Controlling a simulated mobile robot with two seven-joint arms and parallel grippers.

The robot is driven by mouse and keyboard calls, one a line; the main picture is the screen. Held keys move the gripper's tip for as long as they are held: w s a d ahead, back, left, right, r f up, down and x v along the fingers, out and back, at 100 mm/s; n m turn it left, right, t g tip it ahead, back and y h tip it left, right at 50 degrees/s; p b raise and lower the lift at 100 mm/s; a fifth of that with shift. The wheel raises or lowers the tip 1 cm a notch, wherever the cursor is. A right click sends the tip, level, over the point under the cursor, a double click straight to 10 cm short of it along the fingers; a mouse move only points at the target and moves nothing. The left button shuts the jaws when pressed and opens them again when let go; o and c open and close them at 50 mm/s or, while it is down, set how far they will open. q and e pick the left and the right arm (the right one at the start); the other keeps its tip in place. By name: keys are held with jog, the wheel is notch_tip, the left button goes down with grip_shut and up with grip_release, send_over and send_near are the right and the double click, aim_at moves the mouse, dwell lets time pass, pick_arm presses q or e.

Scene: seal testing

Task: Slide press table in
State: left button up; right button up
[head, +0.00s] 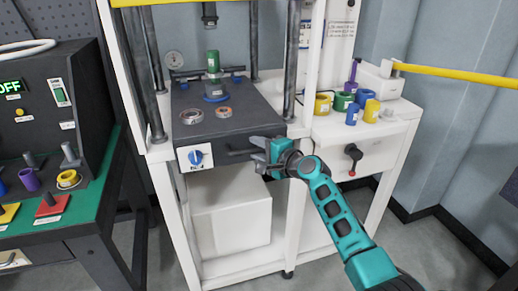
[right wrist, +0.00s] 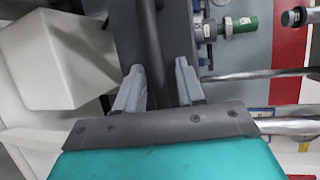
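The press table (head: 250,112) is a dark grey slab between the press's metal columns, with a dark handle (head: 238,153) on its front face. My right gripper (head: 262,158) is at the right end of this handle. In the right wrist view, the two grey fingers of the gripper (right wrist: 160,85) are spread, with a dark bar (right wrist: 154,50), apparently the handle, between them. A gap shows beside the bar, so the fingers do not look closed on it. The green-topped fitting (head: 213,65) stands at the back of the table. My left gripper is not in view.
Two ring-shaped parts (head: 192,116) (head: 223,112) lie on the table. A white side bench (head: 360,122) with coloured rings is to the right. A control panel (head: 45,95) stands at left.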

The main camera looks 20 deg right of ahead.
jog(key=shift+s+r, duration=0.1)
jog(key=shift+r, duration=0.15)
jog(key=shift+s+d+p, duration=0.25)
jog(key=shift+s+p, duration=0.05)
jog(key=shift+s, duration=0.25)
jog(key=p+v, duration=0.1)
jog(key=v, duration=1)
jog(key=shift+s+p, duration=0.25)
jog(key=shift+p, duration=0.1)
jog(key=shift+d, duration=0.15)
dwell(0.4)
dwell(0.5)
